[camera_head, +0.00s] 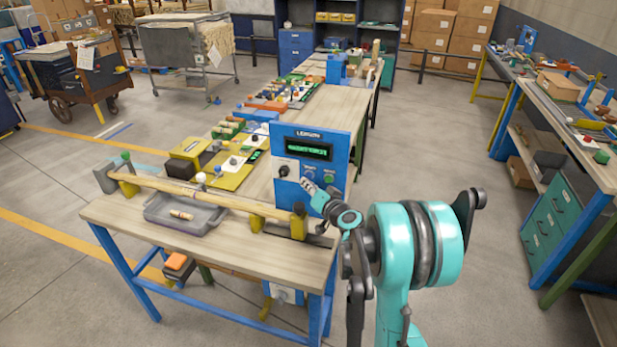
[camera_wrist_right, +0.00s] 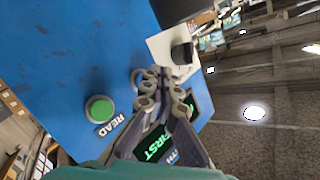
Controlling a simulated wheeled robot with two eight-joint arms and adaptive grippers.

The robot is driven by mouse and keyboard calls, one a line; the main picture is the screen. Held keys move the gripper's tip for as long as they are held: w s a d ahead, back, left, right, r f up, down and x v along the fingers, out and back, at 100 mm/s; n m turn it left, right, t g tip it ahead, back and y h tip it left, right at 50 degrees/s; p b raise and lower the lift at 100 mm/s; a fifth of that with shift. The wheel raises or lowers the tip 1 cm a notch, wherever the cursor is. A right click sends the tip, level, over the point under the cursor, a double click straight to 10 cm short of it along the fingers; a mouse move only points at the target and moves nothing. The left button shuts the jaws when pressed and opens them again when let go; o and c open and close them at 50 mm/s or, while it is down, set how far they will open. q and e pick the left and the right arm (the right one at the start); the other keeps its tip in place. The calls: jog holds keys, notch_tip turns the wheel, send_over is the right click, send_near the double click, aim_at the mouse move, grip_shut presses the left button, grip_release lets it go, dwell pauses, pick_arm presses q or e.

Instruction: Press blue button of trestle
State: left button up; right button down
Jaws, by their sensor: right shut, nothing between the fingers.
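The blue panel (camera_head: 338,140) stands upright on the near wooden trestle bench (camera_head: 250,232). It carries a lit display (camera_head: 305,148), a dark knob (camera_head: 284,171), a small blue button (camera_head: 309,172) and a green button (camera_head: 328,177). My right gripper (camera_head: 307,184) is shut and empty, its tips just in front of the panel below the blue button. In the right wrist view, the fingertips (camera_wrist_right: 164,76) lie beside a button ring (camera_wrist_right: 136,78), partly hidden by them. The green button (camera_wrist_right: 99,108) sits clear beside a READ label. Contact cannot be told. My left gripper is not in view.
Yellow and green fixtures stand behind, left of the panel. Another bench (camera_head: 577,133) is at the right. The floor at left is open.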

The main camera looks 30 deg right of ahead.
jog(key=shift+d, duration=0.1)
dwell(0.3)
jog(key=shift+w+d, duration=0.25)
jog(key=shift+w, duration=0.05)
jog(key=shift+w+d, duration=0.25)
jog(key=shift+d, duration=0.05)
dwell(0.7)
jog(key=shift+s+a, duration=0.1)
jog(key=shift+s+a+b, duration=0.35)
jog(key=shift+s+a, duration=0.1)
jog(key=shift+a, duration=0.1)
dwell(0.3)
jog(key=shift+s+a, duration=1.65)
jog(key=shift+a, duration=0.25)
